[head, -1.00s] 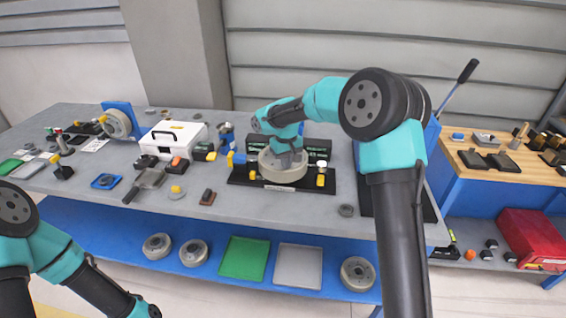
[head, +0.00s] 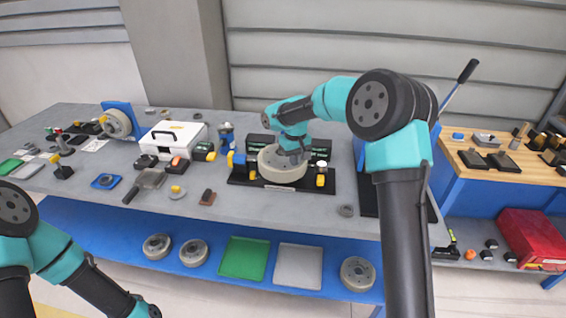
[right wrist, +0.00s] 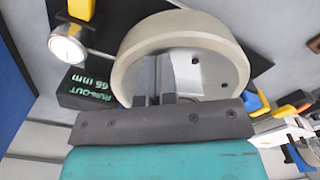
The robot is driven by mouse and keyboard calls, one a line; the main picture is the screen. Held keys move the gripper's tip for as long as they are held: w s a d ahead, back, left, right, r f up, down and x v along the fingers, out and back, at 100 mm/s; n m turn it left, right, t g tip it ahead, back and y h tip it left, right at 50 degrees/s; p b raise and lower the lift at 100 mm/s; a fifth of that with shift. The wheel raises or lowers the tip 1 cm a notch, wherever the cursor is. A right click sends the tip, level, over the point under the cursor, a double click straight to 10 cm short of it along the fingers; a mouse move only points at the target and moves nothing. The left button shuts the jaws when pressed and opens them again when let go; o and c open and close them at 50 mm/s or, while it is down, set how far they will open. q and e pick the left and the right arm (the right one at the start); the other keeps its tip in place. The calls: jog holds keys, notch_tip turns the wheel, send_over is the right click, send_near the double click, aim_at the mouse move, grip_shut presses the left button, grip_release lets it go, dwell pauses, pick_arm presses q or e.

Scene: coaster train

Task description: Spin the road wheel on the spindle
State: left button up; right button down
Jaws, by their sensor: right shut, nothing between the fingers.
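The road wheel (head: 280,172) is a pale grey ring lying flat on a black stand (head: 243,181) on the bench. In the right wrist view the wheel (right wrist: 205,22) shows its thick rim and a grey inner face with small dark holes. My right gripper (head: 296,157) is over the right part of the wheel. In the wrist view its fingers (right wrist: 158,80) are shut with nothing between them, at the wheel's open inside next to the rim. I cannot tell whether they touch it. The spindle is hidden. My left arm is at the lower left, its gripper out of frame.
A round dial gauge (right wrist: 67,45) and a black box with green "RUN-OUT" text (right wrist: 88,88) stand beside the wheel. A white case (head: 172,138) and small tools lie left on the bench. Bare bench (head: 270,212) lies in front of the stand.

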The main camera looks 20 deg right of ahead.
jog(key=shift+r, duration=0.15)
jog(key=shift+r, duration=2.9)
